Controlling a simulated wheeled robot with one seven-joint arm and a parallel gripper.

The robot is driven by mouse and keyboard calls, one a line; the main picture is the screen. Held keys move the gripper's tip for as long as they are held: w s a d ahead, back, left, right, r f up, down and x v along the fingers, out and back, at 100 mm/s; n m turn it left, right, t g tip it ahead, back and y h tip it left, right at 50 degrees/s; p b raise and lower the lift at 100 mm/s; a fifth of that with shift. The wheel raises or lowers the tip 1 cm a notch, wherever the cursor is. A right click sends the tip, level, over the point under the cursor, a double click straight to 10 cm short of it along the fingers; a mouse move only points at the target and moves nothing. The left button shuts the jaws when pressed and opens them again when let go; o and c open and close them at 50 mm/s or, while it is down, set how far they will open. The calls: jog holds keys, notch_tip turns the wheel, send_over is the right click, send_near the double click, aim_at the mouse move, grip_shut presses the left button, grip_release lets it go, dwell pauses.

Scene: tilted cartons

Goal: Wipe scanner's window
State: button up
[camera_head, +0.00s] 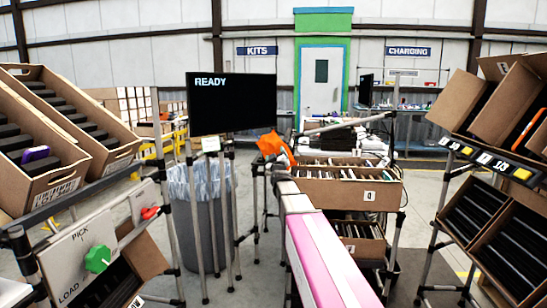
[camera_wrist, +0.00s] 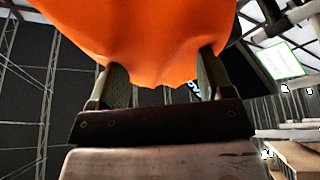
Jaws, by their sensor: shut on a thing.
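An orange cloth (camera_head: 272,146) hangs from the end of my arm in the head view, just right of and below the black screen. In the wrist view the orange cloth (camera_wrist: 150,35) fills the top middle, pinched between the fingers of my gripper (camera_wrist: 163,82). My gripper is shut on it. A small pale box (camera_head: 210,144) sits under the black screen on the stand, left of the cloth. I cannot tell whether it is the scanner, and no window shows clearly. The cloth is apart from that box in the head view.
The black screen (camera_head: 232,103) reads READY. A grey bin (camera_head: 199,235) with a clear liner stands below it. Tilted cartons (camera_head: 52,190) rise on the left, others (camera_head: 508,108) on the right. A filled carton (camera_head: 345,193) stands right of my arm.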

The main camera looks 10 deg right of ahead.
jog(key=shift+w, duration=0.2)
jog(key=shift+w+a, duration=0.3)
jog(key=shift+a, duration=0.3)
jog(key=shift+w+a, duration=0.25)
jog(key=shift+a, duration=0.4)
jog(key=shift+w+a, duration=0.3)
jog(key=shift+a, duration=0.3)
jog(key=s+a, duration=0.1)
jog(key=s, duration=0.5)
jog(key=shift+a, duration=0.4)
jog(key=shift+s, duration=0.1)
jog(key=s, duration=0.1)
jog(key=s+a, duration=0.1)
jog(key=shift+s, duration=0.35)
jog(key=shift+w+d, duration=0.1)
jog(key=shift+w, duration=0.1)
